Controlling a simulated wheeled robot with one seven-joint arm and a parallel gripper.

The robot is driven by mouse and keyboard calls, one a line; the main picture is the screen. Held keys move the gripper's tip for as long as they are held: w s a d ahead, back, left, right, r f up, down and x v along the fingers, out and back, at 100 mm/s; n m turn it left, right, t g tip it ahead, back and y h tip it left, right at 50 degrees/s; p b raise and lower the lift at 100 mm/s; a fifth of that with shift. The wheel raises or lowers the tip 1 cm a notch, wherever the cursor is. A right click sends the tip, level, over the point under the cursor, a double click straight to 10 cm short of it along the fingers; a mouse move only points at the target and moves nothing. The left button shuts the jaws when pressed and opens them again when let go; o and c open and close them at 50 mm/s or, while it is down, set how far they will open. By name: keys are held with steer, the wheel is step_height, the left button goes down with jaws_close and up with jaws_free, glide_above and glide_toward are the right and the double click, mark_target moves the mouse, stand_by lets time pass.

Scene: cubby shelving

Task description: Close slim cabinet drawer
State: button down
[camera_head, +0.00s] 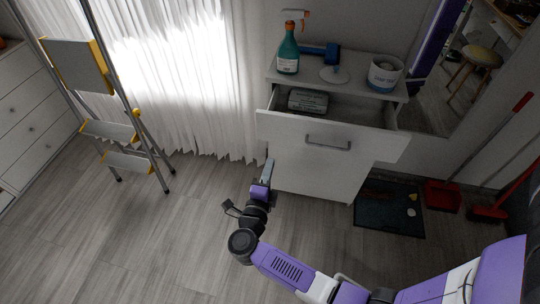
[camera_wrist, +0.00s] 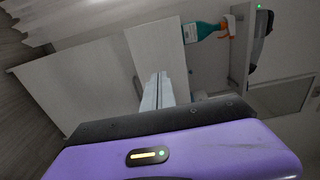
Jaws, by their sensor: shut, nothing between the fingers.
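The slim white cabinet (camera_head: 309,183) stands against the wall. Its top drawer (camera_head: 288,131) is pulled out, with a grey bar handle (camera_head: 328,142) on the front and a packaged item (camera_head: 307,101) inside. My gripper (camera_head: 269,165) is shut and empty, near the left end of the drawer front and a little below it in the head view. I cannot tell whether it touches the cabinet. In the wrist view the shut fingers (camera_wrist: 157,88) point toward white panels of the cabinet, and the handle is not clearly seen.
A step ladder (camera_head: 107,130) stands left. A dark mat (camera_head: 388,208) and red dustpan (camera_head: 442,195) lie right.

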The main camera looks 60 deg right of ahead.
mark_target(280, 129)
steer(key=x, duration=1.3)
steer(key=shift+r, duration=0.1)
steer(key=b+x, duration=0.7)
steer(key=x, duration=0.9)
steer(key=shift+w+d, duration=0.25)
steer(key=shift+d, duration=0.15)
steer(key=shift+d+r, duration=0.15)
steer(key=shift+d+r, duration=0.1)
